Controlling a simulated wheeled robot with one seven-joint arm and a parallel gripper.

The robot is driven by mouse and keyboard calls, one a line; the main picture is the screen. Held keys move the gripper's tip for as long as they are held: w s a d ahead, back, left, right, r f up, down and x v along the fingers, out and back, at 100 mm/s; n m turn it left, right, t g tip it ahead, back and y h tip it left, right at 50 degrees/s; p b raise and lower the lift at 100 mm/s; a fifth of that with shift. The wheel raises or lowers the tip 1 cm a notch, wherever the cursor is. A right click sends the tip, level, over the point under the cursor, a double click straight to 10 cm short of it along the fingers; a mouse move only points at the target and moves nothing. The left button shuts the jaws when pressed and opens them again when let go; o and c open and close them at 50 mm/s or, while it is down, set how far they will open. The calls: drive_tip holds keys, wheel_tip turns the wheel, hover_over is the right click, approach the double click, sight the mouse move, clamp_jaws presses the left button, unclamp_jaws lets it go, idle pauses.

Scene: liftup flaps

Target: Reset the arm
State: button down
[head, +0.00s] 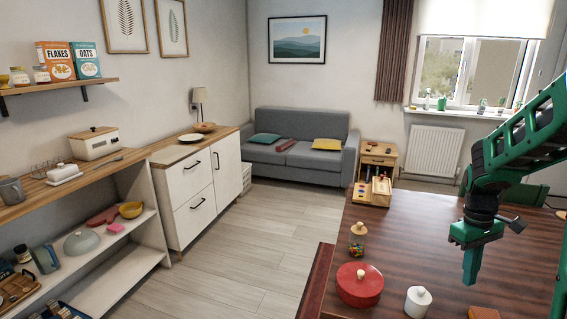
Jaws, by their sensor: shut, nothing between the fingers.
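My green arm comes in from the right edge. My gripper (471,268) hangs pointing down above the dark wooden table (400,235). Its fingers look shut with nothing between them. No held object shows. The gripper is to the right of a red round lidded pot (359,284) and above and right of a white lidded jar (418,301). I cannot tell the exact height of the fingertips over the table.
A glass jar of coloured sweets (358,240) stands on the table's left side. A small wooden drawer unit (376,165) stands beyond the table. A white cabinet (195,195) and open shelves (110,250) line the left wall. The floor (250,240) between is clear.

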drive_tip(key=s+a+r+m, duration=0.2)
drive_tip(key=s+m, duration=0.1)
drive_tip(key=s, duration=0.5)
drive_tip(key=s+a+r+m+t, duration=0.1)
drive_tip(key=s+a+r+m, duration=0.1)
drive_tip(key=s, duration=0.6)
drive_tip(key=s+a+r+m+y, duration=0.1)
drive_tip(key=s+a+r+m, duration=0.2)
drive_tip(key=s, duration=0.5)
drive_tip(key=shift+m, duration=0.5)
